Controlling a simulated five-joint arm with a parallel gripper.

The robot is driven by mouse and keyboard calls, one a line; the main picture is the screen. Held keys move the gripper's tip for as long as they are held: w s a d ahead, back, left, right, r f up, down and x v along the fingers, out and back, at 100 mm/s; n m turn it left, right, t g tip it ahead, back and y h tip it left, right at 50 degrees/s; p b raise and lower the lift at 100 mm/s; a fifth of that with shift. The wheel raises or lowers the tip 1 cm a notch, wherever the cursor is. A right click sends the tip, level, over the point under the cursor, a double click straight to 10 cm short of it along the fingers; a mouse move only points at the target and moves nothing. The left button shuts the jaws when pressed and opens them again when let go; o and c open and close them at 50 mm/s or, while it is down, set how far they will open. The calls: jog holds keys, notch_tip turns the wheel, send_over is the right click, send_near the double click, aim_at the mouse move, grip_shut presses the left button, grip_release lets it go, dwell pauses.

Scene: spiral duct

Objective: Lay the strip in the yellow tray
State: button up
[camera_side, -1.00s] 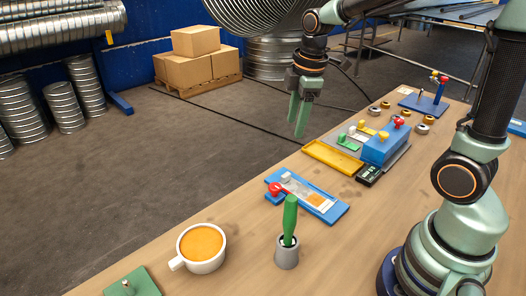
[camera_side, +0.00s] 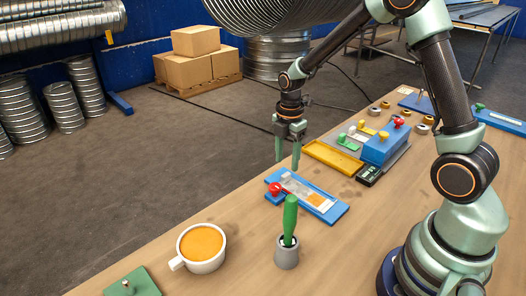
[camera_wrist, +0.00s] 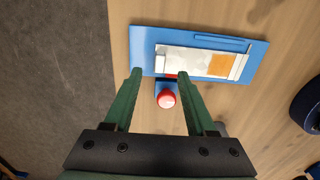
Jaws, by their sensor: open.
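The strip (camera_side: 304,190), pale with an orange patch, lies in a blue holder (camera_side: 329,214) on the table. It also shows in the wrist view (camera_wrist: 190,62), with the blue holder (camera_wrist: 143,40) around it. A red knob (camera_side: 275,188) is at the holder's near-left end; in the wrist view the red knob (camera_wrist: 166,99) sits between my fingers. The yellow tray (camera_side: 325,151) lies empty farther back, beside a blue block. My gripper (camera_side: 287,165) is open and empty, above the holder's left end; in the wrist view its fingertips (camera_wrist: 160,72) reach over the holder's edge.
A blue block with red knob (camera_side: 385,146) and a black display (camera_side: 369,175) stand right of the tray. A green-handled tool in a grey cup (camera_side: 286,255) and an orange-filled mug (camera_side: 203,249) stand nearer. Bare table lies between the mug and the blue holder.

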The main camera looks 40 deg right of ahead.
aim_at(286, 174)
jog(key=shift+f, duration=2.35)
grip_shut()
jog(key=c, duration=0.8)
grip_release()
grip_shut()
jog(key=shift+w+r, duration=0.2)
jog(key=shift+w, duration=2.55)
notch_tip(286, 174, up, 7)
